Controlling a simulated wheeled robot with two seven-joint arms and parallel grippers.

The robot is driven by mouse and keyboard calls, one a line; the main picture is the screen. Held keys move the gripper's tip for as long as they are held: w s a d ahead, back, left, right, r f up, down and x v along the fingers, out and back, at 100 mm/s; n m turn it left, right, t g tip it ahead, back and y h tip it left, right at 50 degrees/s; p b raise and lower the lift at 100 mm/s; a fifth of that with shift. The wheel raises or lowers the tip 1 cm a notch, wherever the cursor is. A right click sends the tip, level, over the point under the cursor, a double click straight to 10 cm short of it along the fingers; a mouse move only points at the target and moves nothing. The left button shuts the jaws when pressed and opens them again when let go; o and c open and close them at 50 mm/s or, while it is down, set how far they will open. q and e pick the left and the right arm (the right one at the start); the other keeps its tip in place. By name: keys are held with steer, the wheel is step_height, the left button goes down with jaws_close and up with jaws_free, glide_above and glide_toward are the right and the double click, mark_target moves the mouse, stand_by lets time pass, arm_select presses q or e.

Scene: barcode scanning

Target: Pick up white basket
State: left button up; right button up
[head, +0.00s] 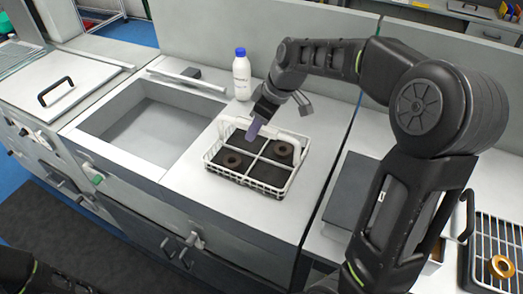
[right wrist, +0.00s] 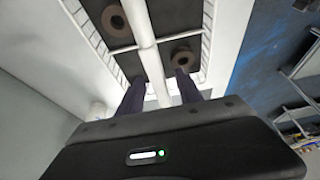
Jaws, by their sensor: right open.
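The white basket (head: 243,182) stands upright on the light grey counter in the head view. It has mesh walls, a dark floor split by white dividers, and a raised white handle bar (head: 287,135). My right gripper (head: 254,129) is over the back left part of the basket, pointing down. In the right wrist view its two dark fingers (right wrist: 158,84) are apart, with the white handle bar (right wrist: 145,42) running between them. I cannot tell whether they touch it. Brown rings (head: 232,159) lie in two of the compartments. My left gripper is out of view.
A white bottle with a blue cap (head: 241,78) stands behind the basket. A sunken sink (head: 150,123) is to its left. A grey box (head: 348,190) and a dark rack with a brass ring (head: 502,265) are at right. Counter space in front is clear.

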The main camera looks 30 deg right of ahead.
steer(key=shift+c, duration=0.4)
jaws_close()
stand_by(0.4)
stand_by(1.0)
